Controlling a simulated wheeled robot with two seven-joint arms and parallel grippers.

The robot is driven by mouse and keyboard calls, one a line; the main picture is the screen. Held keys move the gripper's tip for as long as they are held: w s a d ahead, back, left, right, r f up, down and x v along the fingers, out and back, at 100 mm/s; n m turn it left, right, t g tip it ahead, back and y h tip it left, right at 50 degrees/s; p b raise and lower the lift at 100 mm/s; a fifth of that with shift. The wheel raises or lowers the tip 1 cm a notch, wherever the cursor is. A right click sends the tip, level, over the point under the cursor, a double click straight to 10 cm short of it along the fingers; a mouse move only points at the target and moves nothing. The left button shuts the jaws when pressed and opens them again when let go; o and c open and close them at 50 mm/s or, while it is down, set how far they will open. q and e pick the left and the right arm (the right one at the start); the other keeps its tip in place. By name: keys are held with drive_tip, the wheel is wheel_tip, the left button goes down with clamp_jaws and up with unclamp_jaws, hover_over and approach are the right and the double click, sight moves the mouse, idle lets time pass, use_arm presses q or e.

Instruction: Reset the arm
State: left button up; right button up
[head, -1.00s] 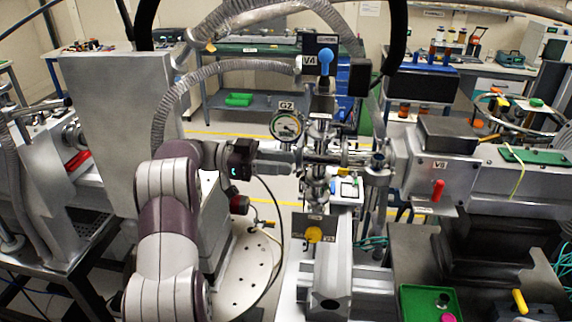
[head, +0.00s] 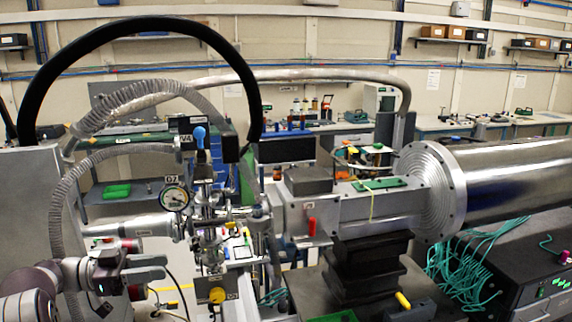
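My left arm comes in at the lower left. Its gripper (head: 164,267) is at the lower left of the head view, with two grey fingers pointing right. A gap shows between the fingers and I see nothing held there. The fingers are left of and below the valve assembly (head: 212,225), apart from it in the picture. My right arm and gripper are not in view.
A round gauge (head: 174,198), a blue-knobbed valve (head: 199,137) and a yellow knob (head: 217,295) lie close to the gripper. A ribbed hose (head: 62,205) arches behind my arm. A large steel cylinder (head: 520,185) and teal cables (head: 470,265) are at the right.

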use_arm(q)
drive_tip(key=w+a+f+n+t+y, duration=0.5)
drive_tip(key=w+a+n+t+y, duration=0.25)
drive_tip(key=w+t+y, duration=0.25)
drive_tip(key=s+a+f+n+g+y, duration=0.35)
drive_tip(key=s+f+n+y, duration=0.25)
drive_tip(key=f+y, duration=0.3)
drive_tip(key=s+d+f+n+g, duration=0.1)
drive_tip(key=s+d+f+g, duration=0.25)
drive_tip(key=s, duration=0.35)
drive_tip(key=s+d+f+n+g, duration=0.1)
drive_tip(key=s+d+f+g, duration=0.25)
drive_tip(key=s, duration=0.35)
drive_tip(key=s+d+r+g+h, duration=0.1)
drive_tip(key=s+d+r+g, duration=0.1)
drive_tip(key=s+d, duration=1.1)
drive_tip(key=shift+s+r+h, duration=0.3)
drive_tip(key=shift+s+r, duration=0.05)
drive_tip(key=shift+s, duration=0.35)
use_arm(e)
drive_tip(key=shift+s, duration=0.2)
